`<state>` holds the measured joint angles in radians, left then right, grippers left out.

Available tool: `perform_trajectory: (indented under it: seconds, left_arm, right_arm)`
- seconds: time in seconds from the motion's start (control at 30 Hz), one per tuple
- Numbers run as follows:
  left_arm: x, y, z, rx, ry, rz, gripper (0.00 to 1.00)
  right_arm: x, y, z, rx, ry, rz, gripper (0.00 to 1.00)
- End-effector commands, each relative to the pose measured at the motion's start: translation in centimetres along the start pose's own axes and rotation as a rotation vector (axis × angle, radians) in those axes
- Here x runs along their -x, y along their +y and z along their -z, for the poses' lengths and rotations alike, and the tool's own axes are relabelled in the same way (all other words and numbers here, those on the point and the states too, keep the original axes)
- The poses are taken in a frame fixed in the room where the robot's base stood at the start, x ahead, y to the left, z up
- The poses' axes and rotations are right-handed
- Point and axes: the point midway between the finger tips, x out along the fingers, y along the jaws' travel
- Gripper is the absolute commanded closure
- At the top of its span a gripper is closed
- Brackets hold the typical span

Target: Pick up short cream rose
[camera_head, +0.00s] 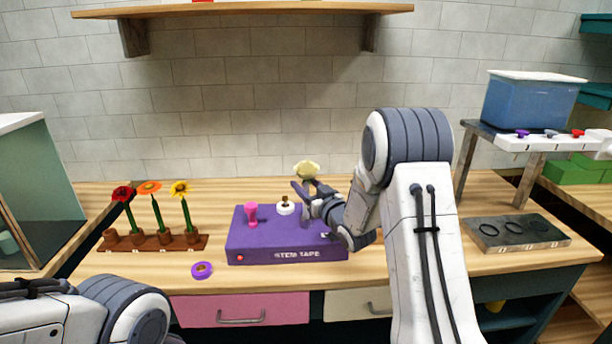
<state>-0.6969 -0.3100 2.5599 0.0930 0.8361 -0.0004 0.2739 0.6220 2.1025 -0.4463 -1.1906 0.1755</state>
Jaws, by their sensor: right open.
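The short cream rose (306,169) shows as a pale bloom above the back part of the purple stem tape box. My right gripper (304,194) is open, just below the bloom. The fingers cover the stem, so I cannot tell whether the stem lies between them or behind them. My left arm shows at the lower left edge, and its gripper is out of view.
The purple stem tape box (287,245) carries a pink piece (251,213) and a white roll (285,208). A purple ring (202,270) lies in front. A brown rack (150,243) at left holds a red, an orange and a yellow flower. A grey tray (520,244) lies right.

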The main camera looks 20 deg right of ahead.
Motion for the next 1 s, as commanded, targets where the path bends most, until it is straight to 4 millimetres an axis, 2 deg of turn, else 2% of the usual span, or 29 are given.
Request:
perform_trajectory:
  seconds: [0.13, 0.17, 0.2, 0.3, 0.77, 0.87, 1.0]
  left_arm:
    - [-0.1, 0.0, 0.0, 0.000, 0.000, 0.000, 1.00]
    - [-0.1, 0.0, 0.0, 0.000, 0.000, 0.000, 1.00]
    - [-0.1, 0.0, 0.0, 0.000, 0.000, 0.000, 1.00]
    - [-0.1, 0.0, 0.0, 0.000, 0.000, 0.000, 1.00]
    - [-0.2, 0.0, 0.0, 0.000, 0.000, 0.000, 1.00]
    - [-0.4, 0.0, 0.0, 0.000, 0.000, 0.000, 1.00]
    - [-0.9, -0.1, -0.1, 0.000, 0.000, 0.000, 1.00]
  right_arm:
    - [0.0, 0.0, -0.1, 0.000, 0.000, 0.000, 0.46]
    - [0.0, 0.0, -0.1, 0.000, 0.000, 0.000, 0.50]
    - [0.0, 0.0, -0.1, 0.000, 0.000, -0.001, 0.65]
    - [0.0, 0.0, 0.0, 0.000, 0.000, -0.001, 1.00]
    - [0.0, 0.1, 0.6, 0.001, 0.003, -0.001, 1.00]
    - [0.0, 0.1, 1.5, 0.001, 0.004, -0.001, 1.00]
    - [0.1, 0.0, 3.8, 0.003, 0.007, 0.000, 1.00]
